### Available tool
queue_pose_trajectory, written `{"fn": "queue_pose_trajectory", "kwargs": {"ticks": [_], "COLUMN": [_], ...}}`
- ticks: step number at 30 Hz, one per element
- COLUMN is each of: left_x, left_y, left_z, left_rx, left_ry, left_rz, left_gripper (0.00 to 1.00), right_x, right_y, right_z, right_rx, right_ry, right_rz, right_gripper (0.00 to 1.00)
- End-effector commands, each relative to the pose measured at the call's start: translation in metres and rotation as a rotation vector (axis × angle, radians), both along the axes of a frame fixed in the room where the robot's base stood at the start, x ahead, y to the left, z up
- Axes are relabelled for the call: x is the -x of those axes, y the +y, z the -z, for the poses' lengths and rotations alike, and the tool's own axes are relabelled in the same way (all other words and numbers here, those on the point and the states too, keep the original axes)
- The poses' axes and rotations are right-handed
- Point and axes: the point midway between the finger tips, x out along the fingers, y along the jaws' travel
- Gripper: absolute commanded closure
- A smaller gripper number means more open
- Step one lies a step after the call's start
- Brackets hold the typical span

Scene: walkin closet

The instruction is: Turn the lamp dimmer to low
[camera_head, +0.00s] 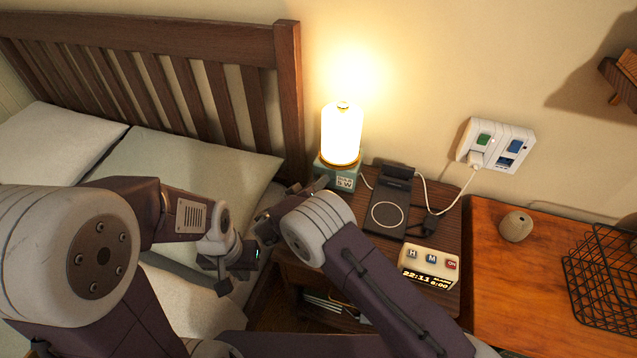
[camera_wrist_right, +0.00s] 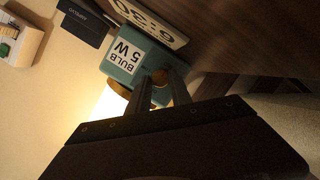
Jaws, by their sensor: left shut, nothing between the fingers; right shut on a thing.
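The lit lamp (camera_head: 341,133) stands on a teal base (camera_head: 345,174) at the back left of the nightstand, and its bright shade shows at the left in the right wrist view (camera_wrist_right: 108,108). The base shows there with a "BULB 5 W" label (camera_wrist_right: 124,57). A small round brownish dimmer knob (camera_wrist_right: 160,75) sits on the base. My right gripper (camera_wrist_right: 162,88) is shut on the knob, one finger on each side. In the head view my right arm partly hides this contact. My left gripper (camera_head: 230,272) is shut and empty over the bed side, away from the lamp.
The nightstand (camera_head: 440,211) also bears a dark charging pad (camera_head: 386,216) and an alarm clock (camera_head: 430,267). A white wall socket (camera_head: 495,144) holds a plug. A wooden desk (camera_head: 500,285) with a wire basket (camera_head: 605,280) stands right. The bed is left.

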Motion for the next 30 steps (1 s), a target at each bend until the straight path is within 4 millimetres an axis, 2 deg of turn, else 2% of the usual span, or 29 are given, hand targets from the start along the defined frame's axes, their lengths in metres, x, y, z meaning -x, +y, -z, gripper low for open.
{"fn": "queue_pose_trajectory", "kwargs": {"ticks": [5, 9, 13, 18, 25, 26, 27, 28, 30], "left_x": [0.000, 0.000, 0.000, 0.000, 0.000, 0.000, 0.000, 0.000, 0.000], "left_y": [0.000, 0.000, 0.000, 0.000, 0.000, 0.000, 0.000, 0.000, 0.000], "left_z": [0.005, 0.025, 0.036, 0.039, 0.038, 0.038, 0.038, 0.038, 0.038], "left_rx": [0.000, 0.000, 0.000, 0.000, 0.000, 0.000, 0.000, 0.000, 0.000], "left_ry": [0.000, 0.000, 0.000, 0.000, 0.000, 0.000, 0.000, 0.000, 0.000], "left_rz": [0.000, 0.000, 0.000, 0.000, 0.000, 0.000, 0.000, 0.000, 0.000], "left_gripper": [1.00, 1.00, 1.00, 1.00, 1.00, 1.00, 1.00, 1.00, 1.00], "right_x": [-0.001, -0.001, -0.001, -0.001, -0.001, -0.001, -0.001, -0.001, -0.001], "right_y": [0.001, 0.002, 0.002, 0.002, 0.002, 0.002, 0.002, 0.002, 0.002], "right_z": [0.003, 0.008, 0.007, 0.003, 0.002, 0.002, 0.002, 0.002, 0.002], "right_rx": [0.017, 0.141, 0.274, 0.353, 0.356, 0.356, 0.354, 0.354, 0.354], "right_ry": [0.005, 0.043, 0.086, 0.115, 0.117, 0.117, 0.117, 0.116, 0.116], "right_rz": [-0.001, -0.001, 0.000, 0.000, 0.001, 0.001, 0.000, -0.001, -0.001], "right_gripper": [1.00, 1.00, 1.00, 1.00, 1.00, 0.72, 0.61, 0.53, 0.53]}}
